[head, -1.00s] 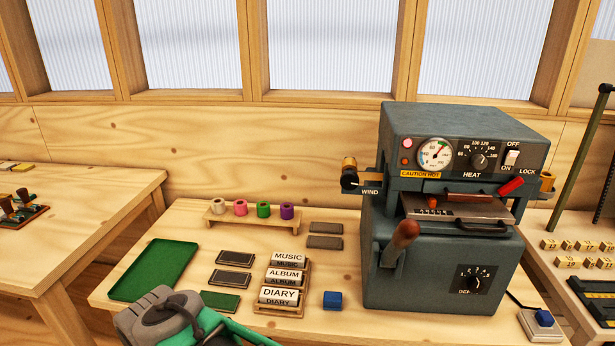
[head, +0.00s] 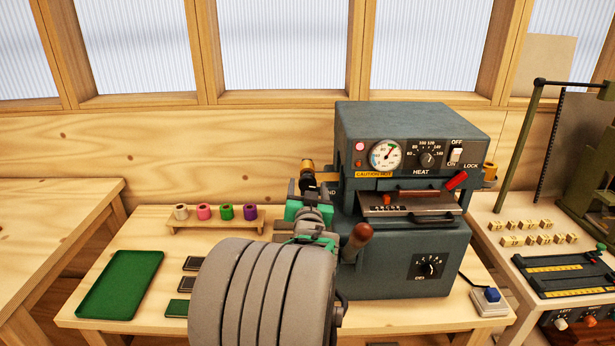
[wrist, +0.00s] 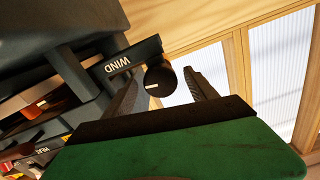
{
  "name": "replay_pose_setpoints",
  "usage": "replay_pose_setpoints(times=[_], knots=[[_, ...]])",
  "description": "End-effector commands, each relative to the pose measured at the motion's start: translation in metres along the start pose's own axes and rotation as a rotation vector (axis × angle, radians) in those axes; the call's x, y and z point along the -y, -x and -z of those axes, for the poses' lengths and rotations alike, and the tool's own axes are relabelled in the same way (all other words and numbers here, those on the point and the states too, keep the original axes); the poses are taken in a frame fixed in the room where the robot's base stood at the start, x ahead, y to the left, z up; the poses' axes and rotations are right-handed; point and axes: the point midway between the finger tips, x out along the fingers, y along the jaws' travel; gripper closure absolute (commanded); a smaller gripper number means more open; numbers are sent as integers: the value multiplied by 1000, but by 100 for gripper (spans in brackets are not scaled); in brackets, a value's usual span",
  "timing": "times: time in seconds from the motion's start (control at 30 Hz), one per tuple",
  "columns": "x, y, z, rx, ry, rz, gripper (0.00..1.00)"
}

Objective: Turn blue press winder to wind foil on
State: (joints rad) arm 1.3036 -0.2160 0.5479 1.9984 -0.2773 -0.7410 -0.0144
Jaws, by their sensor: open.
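The blue-grey press (head: 415,135) stands at the back of the bench. Its winder knob (wrist: 160,80), black with a white mark, sits beside the "WIND" plate (wrist: 120,65) on the press's left side. In the head view my gripper (head: 308,193) is at that side and hides the knob, with the gold foil roll (head: 308,171) showing just above. In the wrist view my open gripper (wrist: 161,88) has one dark finger on each side of the knob. Gaps show between the fingers and the knob; I cannot see contact.
A wooden rack (head: 215,223) with white, pink, green and purple rolls stands left of my arm. A green tray (head: 120,285) lies at front left. The press's wood-gripped lever (head: 357,240) sticks out close to my gripper's right. My arm covers the bench middle.

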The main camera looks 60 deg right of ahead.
Motion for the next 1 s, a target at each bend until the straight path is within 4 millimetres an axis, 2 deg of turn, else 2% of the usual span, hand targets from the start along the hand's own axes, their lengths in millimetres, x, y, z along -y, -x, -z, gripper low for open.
replay_pose_setpoints(times=[0.1, 0.2, 0.33, 0.53, 1.0], knots=[[1, -24, 1, 3, 0, 0, 34], [1, -38, 1, 2, 0, 0, 34], [0, -46, 0, 1, 1, 0, 34], [0, -46, 0, 1, 1, 0, 34], [0, -46, 0, 1, 1, 0, 71]])
